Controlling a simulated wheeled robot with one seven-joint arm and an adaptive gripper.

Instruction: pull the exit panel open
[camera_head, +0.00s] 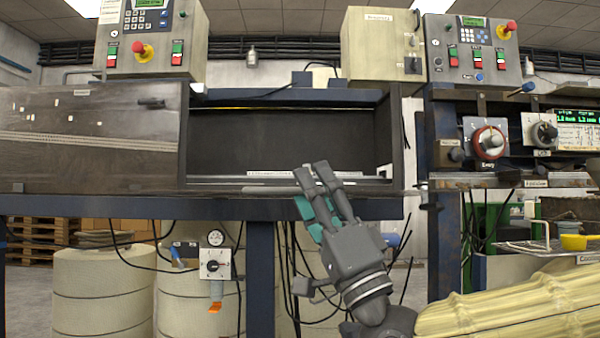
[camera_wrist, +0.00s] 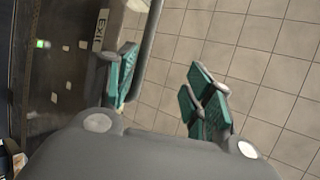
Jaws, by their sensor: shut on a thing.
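The exit panel (camera_wrist: 120,22) shows in the wrist view as a pale strip marked EXIT, with a grey bar along its right edge. My gripper (camera_wrist: 163,88) has two fingers with teal pads. The left finger lies over the panel's edge, and the right one is over the tiled floor. My gripper is shut on the exit panel, though the exact contact is hard to see. In the head view, my gripper (camera_head: 315,180) is at the front lip of the dark opening (camera_head: 280,140), and its fingers cover part of a white label strip.
A dark scuffed panel (camera_head: 90,150) is left of the opening. Control boxes (camera_head: 150,40) stand above, and a knob panel (camera_head: 488,140) is at the right. A blue table leg (camera_head: 260,275), hanging cables and pale drums (camera_head: 100,290) are below. A yellow ribbed hose (camera_head: 510,310) is at the lower right.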

